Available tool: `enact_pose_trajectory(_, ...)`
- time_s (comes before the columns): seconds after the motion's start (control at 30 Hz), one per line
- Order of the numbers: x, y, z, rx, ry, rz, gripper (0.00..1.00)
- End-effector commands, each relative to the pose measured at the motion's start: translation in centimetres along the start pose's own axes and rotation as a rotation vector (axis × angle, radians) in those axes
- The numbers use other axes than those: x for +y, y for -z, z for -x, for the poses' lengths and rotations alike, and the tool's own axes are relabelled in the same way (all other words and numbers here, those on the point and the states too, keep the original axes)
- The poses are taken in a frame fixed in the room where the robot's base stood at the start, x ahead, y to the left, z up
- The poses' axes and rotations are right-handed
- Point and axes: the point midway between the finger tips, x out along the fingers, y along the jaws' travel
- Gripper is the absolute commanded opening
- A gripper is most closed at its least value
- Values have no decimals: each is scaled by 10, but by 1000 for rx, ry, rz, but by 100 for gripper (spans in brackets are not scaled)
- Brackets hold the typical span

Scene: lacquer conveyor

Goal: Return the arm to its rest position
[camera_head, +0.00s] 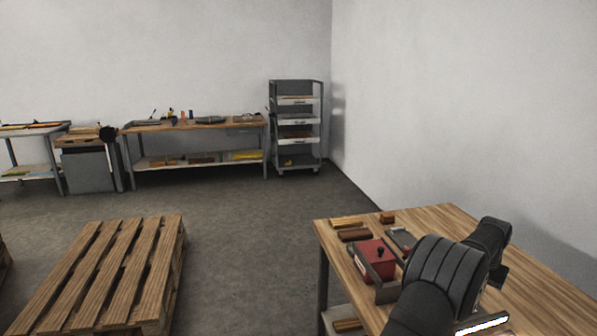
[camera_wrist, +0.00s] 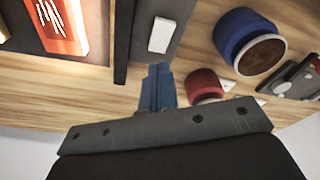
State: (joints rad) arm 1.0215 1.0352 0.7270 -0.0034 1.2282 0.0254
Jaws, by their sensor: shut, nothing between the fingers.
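My arm (camera_head: 440,280) is dark and bent over the wooden workbench at the lower right of the head view; I cannot make out the fingertips there. In the wrist view my gripper (camera_wrist: 159,82) shows as blue fingers close together, shut and empty. Beyond the fingers is a dark block with a white button (camera_wrist: 160,36), which they overlap in the picture; I cannot tell whether they touch it. Below the fingers is my dark wrist housing.
The workbench (camera_head: 440,218) holds a red box with a black knob (camera_head: 376,259) and wooden blocks (camera_head: 350,222). The wrist view shows a blue round pot (camera_wrist: 248,42), a smaller red one (camera_wrist: 204,84) and an orange-red item (camera_wrist: 60,22). A pallet (camera_head: 115,270) lies on the floor.

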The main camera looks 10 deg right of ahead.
Motion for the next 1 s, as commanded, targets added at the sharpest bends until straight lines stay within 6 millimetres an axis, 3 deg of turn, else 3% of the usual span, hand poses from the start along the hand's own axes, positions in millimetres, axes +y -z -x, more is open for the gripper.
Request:
enact_pose_trajectory(0.2,0,7,45,2,-1,-1,0)
enact_pose_trajectory(1.0,-15,-35,142,147,-36,-54,0)
